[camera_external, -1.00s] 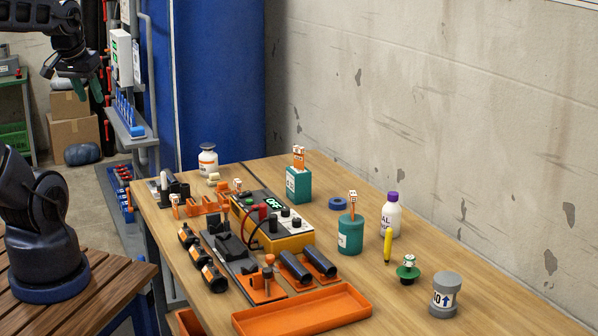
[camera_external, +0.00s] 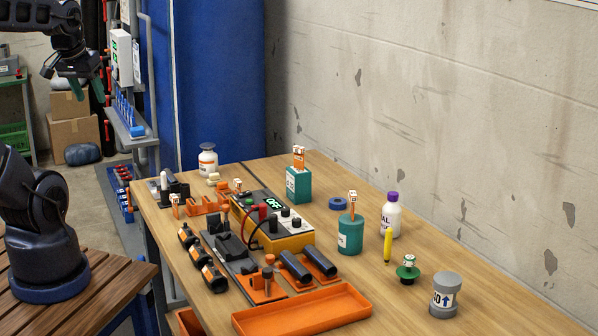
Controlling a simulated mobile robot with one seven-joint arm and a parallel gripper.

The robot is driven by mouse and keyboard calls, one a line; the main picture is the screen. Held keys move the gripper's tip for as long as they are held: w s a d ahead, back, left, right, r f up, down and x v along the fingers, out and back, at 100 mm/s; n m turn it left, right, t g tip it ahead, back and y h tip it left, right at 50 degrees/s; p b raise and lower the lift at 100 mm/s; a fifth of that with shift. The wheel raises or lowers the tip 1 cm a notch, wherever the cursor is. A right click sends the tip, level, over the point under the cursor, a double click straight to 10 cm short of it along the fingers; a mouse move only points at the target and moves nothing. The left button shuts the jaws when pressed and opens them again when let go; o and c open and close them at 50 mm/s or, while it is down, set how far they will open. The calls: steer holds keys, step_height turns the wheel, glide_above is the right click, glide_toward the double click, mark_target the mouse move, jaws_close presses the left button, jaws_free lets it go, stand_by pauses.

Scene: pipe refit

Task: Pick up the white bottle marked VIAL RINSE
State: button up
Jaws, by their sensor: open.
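A white bottle with a purple cap (camera_external: 392,216) stands upright on the right part of the wooden workbench. Only part of its label shows, with letters ending in "AL"; the rest is turned away or too small to read. Another white bottle (camera_external: 208,160), with an orange band, stands at the bench's far left corner. My gripper (camera_external: 78,88) is at the upper left, in the air beyond the bench and far from both bottles. Its green-tipped fingers are apart with nothing between them.
A teal round container (camera_external: 350,236) and a yellow marker (camera_external: 388,246) stand close to the purple-capped bottle. A grey jar (camera_external: 445,296) and a green knob (camera_external: 408,270) are in front. An orange tray (camera_external: 302,312) lies at the front edge. The wall runs behind the bench.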

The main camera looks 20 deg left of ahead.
steer(key=w+d+r+m+g, duration=0.1)
steer(key=w+d+r+m, duration=0.2)
steer(key=w, duration=0.5)
steer(key=w+d+r+m, duration=0.1)
steer(key=w+d+r, duration=0.2)
steer(key=w+d, duration=0.4)
steer(key=w+d+f+m+g, duration=0.2)
steer(key=w+d+f+m, duration=0.1)
steer(key=w+d, duration=1.3)
steer(key=m+g, duration=0.2)
steer(key=m, duration=0.4)
glide_above(393, 193)
step_height(393, 193, down, 25)
steer(key=f, duration=0.4)
steer(key=shift+s+a+f, duration=0.2)
steer(key=shift+a+f, duration=0.15)
steer(key=shift+w+d+f, duration=0.1)
steer(key=shift+d+f, duration=0.1)
steer(key=shift+f, duration=1.2)
steer(key=shift+d+f, duration=0.15)
steer(key=shift+f, duration=1.2)
steer(key=shift+r, duration=0.1)
jaws_close()
